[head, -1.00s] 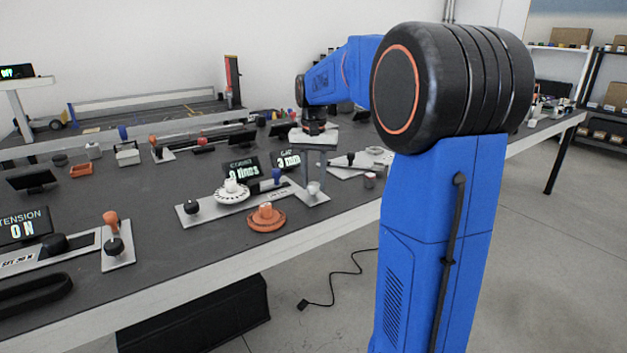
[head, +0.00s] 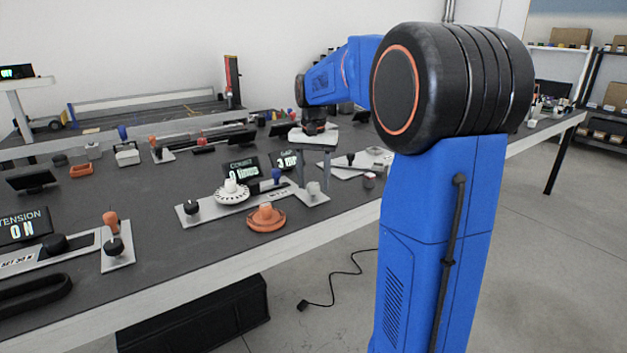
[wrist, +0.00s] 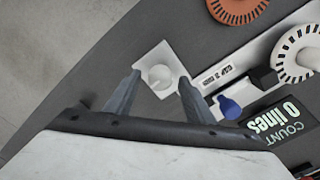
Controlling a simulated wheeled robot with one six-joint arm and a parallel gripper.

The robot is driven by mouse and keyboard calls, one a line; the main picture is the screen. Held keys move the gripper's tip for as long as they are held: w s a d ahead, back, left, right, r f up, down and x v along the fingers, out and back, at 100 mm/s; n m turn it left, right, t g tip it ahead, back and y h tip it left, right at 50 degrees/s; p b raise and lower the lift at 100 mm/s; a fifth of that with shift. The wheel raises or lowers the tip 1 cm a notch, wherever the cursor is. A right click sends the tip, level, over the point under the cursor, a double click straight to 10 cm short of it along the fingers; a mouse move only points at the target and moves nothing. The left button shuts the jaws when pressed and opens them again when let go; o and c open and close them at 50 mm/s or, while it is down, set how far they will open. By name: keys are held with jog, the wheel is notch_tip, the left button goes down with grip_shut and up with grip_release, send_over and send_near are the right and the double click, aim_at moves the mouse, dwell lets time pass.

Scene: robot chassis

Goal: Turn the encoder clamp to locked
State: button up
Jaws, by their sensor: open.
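In the wrist view a pale round knob (wrist: 158,76) stands on a small white square plate (wrist: 148,58) near the bench edge. I take it for the encoder clamp, but no label on it is readable. My gripper (wrist: 160,80) is open, with one finger on each side of the knob; I cannot tell whether they touch it. In the head view my gripper (head: 314,174) points down over the same plate (head: 312,198), partly hiding the knob. A white slotted encoder disc (wrist: 295,62) sits on the neighbouring strip, with a blue knob (wrist: 229,106) beside it.
An orange slotted disc (head: 266,219) lies near the bench's front edge. A black knob (head: 192,208) is on the strip's left end.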

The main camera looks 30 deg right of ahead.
aim_at(313, 184)
notch_tip(313, 184, up, 17)
jog(key=shift+r, duration=0.2)
dwell(0.5)
dwell(0.4)
jog(key=s+a+f+n+t, duration=0.1)
jog(key=s+a+f+n, duration=0.2)
jog(key=s+a+f, duration=0.2)
jog(key=s+a+f+n+t, duration=0.2)
jog(key=s+a+f, duration=0.3)
jog(key=s+f, duration=0.7)
jog(key=s+a+f+n+t, duration=0.1)
jog(key=s+a+f+n, duration=0.2)
jog(key=s, duration=1)
notch_tip(313, 184, down, 6)
jog(key=a, duration=0.3)
jog(key=shift+s+r+n+t, duration=0.15)
jog(key=shift+r+n+t, duration=0.05)
jog(key=shift+n+t, duration=0.2)
